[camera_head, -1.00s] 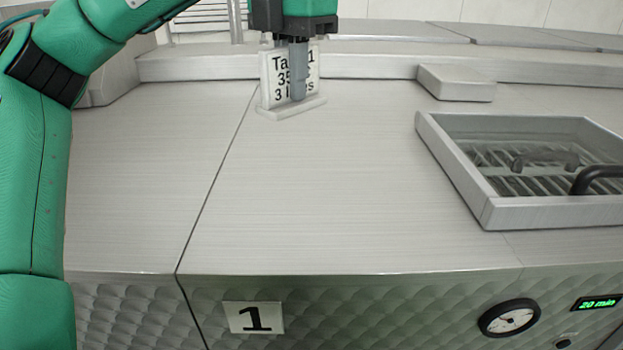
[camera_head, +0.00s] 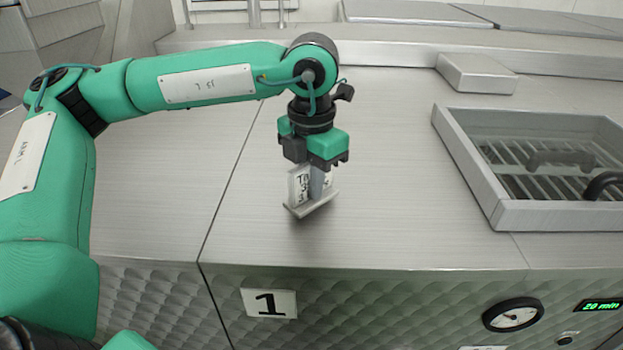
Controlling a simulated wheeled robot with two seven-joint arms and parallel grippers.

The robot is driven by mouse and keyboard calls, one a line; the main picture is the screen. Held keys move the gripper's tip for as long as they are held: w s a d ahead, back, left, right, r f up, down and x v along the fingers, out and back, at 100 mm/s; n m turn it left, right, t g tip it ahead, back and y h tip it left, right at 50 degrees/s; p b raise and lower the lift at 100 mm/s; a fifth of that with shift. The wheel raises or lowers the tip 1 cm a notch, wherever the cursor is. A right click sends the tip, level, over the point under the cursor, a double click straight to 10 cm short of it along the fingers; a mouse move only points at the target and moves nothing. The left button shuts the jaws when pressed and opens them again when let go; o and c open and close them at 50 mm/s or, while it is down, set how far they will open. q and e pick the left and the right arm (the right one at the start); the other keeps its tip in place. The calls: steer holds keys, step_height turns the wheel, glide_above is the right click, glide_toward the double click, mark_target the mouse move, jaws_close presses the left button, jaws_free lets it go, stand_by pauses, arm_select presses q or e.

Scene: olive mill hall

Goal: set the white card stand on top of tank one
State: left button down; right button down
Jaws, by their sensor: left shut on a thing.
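The white card stand (camera_head: 296,188) has black print on its upright card and a flat base. My left gripper (camera_head: 316,182) points down and is shut on the card, with a finger covering part of the print. The stand is turned at an angle over the front middle part of the top of tank one (camera_head: 400,150). I cannot tell whether its base touches the steel or hangs just above it. A plate with the number 1 (camera_head: 269,303) is on the tank's front below. My right gripper is not in view.
A framed opening with a grate and dark handle (camera_head: 466,163) lies to the right of the stand. A raised steel block (camera_head: 477,73) and a ledge are at the back. The steel around the stand is clear. A gauge (camera_head: 513,314) is on the front.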

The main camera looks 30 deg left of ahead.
arm_select(q)
steer(key=shift+a+f, duration=0.1)
steer(key=shift+f, duration=0.6)
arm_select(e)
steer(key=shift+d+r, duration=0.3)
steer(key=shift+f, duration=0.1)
